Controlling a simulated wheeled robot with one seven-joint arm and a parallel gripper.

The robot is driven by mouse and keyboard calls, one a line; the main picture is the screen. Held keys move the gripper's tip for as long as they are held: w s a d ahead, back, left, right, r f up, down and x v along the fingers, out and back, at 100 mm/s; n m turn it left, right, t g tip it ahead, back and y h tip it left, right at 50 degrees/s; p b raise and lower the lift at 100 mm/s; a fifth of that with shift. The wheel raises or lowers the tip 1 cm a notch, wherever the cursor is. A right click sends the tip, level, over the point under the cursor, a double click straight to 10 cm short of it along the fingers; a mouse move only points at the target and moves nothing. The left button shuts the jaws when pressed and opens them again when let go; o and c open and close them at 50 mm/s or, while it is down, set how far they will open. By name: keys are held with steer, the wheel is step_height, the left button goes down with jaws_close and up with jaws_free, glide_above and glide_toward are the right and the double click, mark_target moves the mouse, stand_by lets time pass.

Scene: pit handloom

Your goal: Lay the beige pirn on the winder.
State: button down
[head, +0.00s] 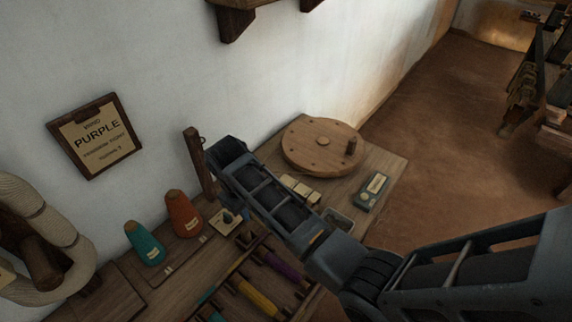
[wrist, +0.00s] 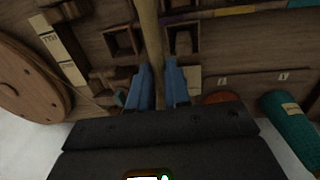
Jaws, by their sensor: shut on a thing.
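In the wrist view my gripper (wrist: 158,88) has its two blue fingers closed on the beige pirn (wrist: 149,35), a pale rod running up the picture between them. Its lower end is hidden by the fingers. Two square wooden blocks with dark hollows, a left one (wrist: 120,41) and a right one (wrist: 184,39), stand on either side of the pirn; I cannot tell whether it touches them. The winder's round wooden wheel (wrist: 28,85) is at the left, and shows in the head view (head: 323,146) on the bench. In the head view my arm hides the pirn and fingertips.
A teal cone (head: 144,243) and an orange cone (head: 184,214) stand by the wall. Yellow (head: 258,299) and purple (head: 283,266) pirns lie in a rack at the front. A small grey-green box (head: 373,191) sits near the bench's right edge. A sign (head: 96,136) reads "PURPLE".

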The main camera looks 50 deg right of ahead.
steer(key=d+r+h+p, duration=0.2)
steer(key=d, duration=1.3)
steer(key=shift+s+f+b, duration=0.15)
steer(key=shift+f+b, duration=2.85)
steer(key=shift+f, duration=1.3)
steer(key=c, duration=0.7)
jaws_free()
